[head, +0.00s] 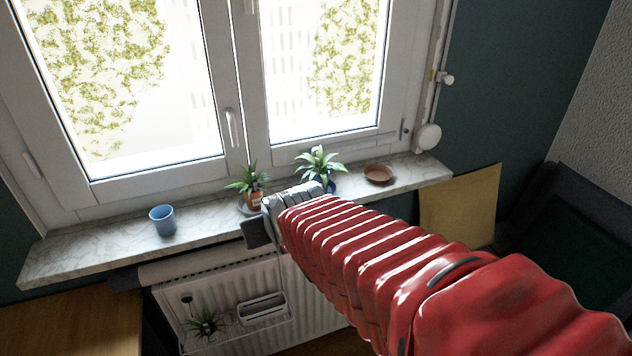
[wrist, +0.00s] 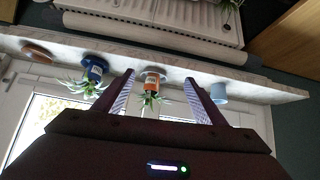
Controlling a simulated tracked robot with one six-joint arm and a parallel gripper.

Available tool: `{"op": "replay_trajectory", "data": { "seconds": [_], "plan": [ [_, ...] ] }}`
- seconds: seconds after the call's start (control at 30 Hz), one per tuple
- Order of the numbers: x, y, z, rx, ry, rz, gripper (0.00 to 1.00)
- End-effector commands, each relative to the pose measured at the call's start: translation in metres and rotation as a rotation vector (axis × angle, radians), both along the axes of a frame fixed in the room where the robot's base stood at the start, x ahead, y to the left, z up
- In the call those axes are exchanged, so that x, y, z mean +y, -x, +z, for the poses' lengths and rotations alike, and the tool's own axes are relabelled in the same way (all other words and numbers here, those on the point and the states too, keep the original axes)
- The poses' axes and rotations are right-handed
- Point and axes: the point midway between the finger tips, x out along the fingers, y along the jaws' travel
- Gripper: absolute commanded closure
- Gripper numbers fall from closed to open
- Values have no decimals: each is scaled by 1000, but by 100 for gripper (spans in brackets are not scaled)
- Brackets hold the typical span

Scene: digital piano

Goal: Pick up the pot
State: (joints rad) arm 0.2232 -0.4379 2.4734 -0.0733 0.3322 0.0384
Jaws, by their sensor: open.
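An orange pot (head: 254,200) with a label and a green spiky plant stands upright on a saucer on the marble windowsill. A blue pot (head: 330,187) with a similar plant stands to its right, partly hidden by my arm. My gripper (head: 257,229) is in front of the sill near the orange pot, mostly hidden behind my red arm sleeve. In the wrist view, which is upside down, my open gripper (wrist: 159,77) has the orange pot (wrist: 153,81) in line between its fingers. I cannot tell how far off it is. The blue pot (wrist: 93,70) is outside the left finger.
A blue cup (head: 163,220) stands on the sill (head: 95,248) at the left, and an empty brown saucer (head: 379,174) lies at the right. The closed window (head: 235,160) rises behind. A radiator (head: 315,310) with a hanging rack and a plant is below.

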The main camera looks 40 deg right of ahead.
Motion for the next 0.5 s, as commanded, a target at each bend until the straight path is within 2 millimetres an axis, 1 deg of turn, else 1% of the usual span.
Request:
{"op": "replay_trajectory", "data": {
  "seconds": [0.03,0.17,0.2,0.33,0.5],
  "plan": [
    [-15,-11,-5,-21,6,-25,36],
    [-51,-37,-11,-102,32,-74,36],
    [-62,-44,-13,-127,39,-88,36],
    [-98,-63,-21,-208,62,-129,36],
    [-146,-79,-33,-313,91,-179,36]
  ]
}}
